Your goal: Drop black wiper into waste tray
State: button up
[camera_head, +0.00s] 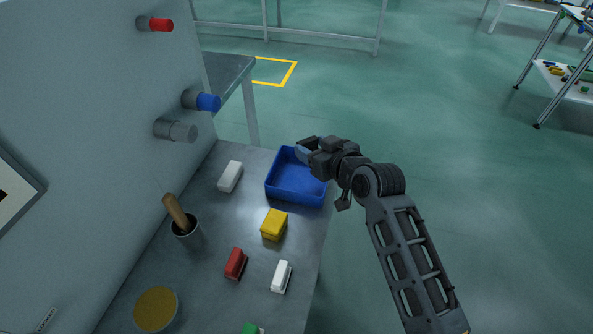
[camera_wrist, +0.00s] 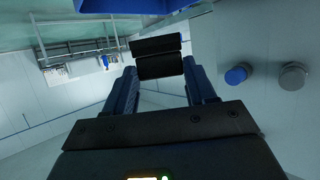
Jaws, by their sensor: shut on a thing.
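The black wiper (camera_wrist: 159,66) is between the fingers of my gripper (camera_wrist: 160,72) in the wrist view, with its dark block crosswise beyond the fingertips. In the head view my gripper (camera_head: 304,150) is over the far rim of the blue tray (camera_head: 292,198), shut on the wiper. The wiper is hard to tell from the dark gripper there. The tray looks empty where its inside shows; my gripper hides its far right corner. A blue edge of the tray (camera_wrist: 130,6) also shows at the top of the wrist view.
The metal bench (camera_head: 205,245) also holds a white block (camera_head: 230,176), a yellow block (camera_head: 274,225), red (camera_head: 235,263) and white (camera_head: 281,276) wipers, and a cup with a wooden handle (camera_head: 176,213). A panel with knobs (camera_head: 207,102) stands at left.

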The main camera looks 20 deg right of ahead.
jog(key=shift+f+b, duration=2)
jog(key=shift+f, duration=0.75)
jog(key=o, duration=1.1)
jog(key=shift+s, duration=0.1)
jog(key=shift+b+v, duration=0.35)
jog(key=shift+v, duration=3.5)
